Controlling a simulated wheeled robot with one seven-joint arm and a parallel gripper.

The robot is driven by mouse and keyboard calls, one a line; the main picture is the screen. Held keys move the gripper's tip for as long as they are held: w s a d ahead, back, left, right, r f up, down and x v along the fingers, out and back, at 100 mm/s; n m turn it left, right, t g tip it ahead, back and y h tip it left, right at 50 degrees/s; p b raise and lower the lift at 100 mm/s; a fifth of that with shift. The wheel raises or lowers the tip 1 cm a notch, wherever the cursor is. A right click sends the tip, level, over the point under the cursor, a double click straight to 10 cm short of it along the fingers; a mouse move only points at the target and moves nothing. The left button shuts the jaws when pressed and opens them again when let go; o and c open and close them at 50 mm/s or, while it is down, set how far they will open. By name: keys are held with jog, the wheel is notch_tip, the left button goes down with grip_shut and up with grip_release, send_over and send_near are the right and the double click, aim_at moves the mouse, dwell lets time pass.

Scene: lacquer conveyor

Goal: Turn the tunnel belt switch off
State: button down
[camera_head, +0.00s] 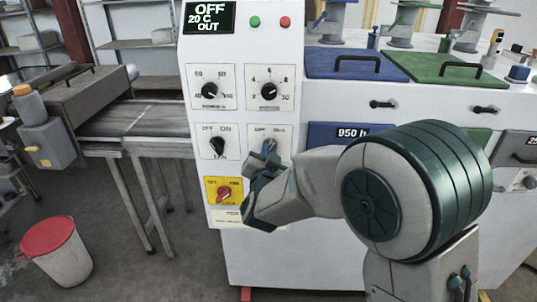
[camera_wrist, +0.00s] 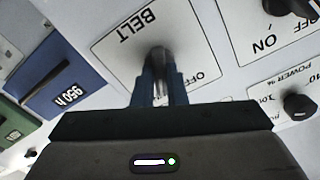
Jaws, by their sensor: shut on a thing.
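The belt switch (camera_wrist: 159,56) is a dark grey knob on a white plate (camera_wrist: 112,52) lettered BELT and OFF, upside down in the wrist view. My gripper (camera_wrist: 159,84) is shut on this knob with its two blue fingers. In the head view my gripper (camera_head: 267,158) reaches the same plate (camera_head: 256,130) on the white control panel (camera_head: 240,50) from the right. The fingers and hand hide most of the plate there. I cannot tell exactly which way the knob points.
Another black switch (camera_head: 217,144) sits left of the belt plate. Two dials (camera_head: 209,90) (camera_head: 268,91) are above, and a red knob on a yellow plate (camera_head: 210,186) is below left. The display (camera_head: 209,17) reads OFF, 20 C, OUT. A conveyor (camera_head: 130,120) stands left.

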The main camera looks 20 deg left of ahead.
jog(key=n+b, duration=0.1)
jog(key=n, duration=1)
jog(key=shift+f, duration=0.1)
jog(key=shift+n, duration=0.4)
dwell(0.3)
jog(key=c, duration=1.5)
grip_release()
jog(key=shift+o, duration=0.2)
jog(key=shift+s, duration=0.1)
jog(key=b+v, duration=0.2)
jog(key=v, duration=1.1)
jog(key=shift+s+d, duration=0.2)
jog(key=shift+s, duration=0.1)
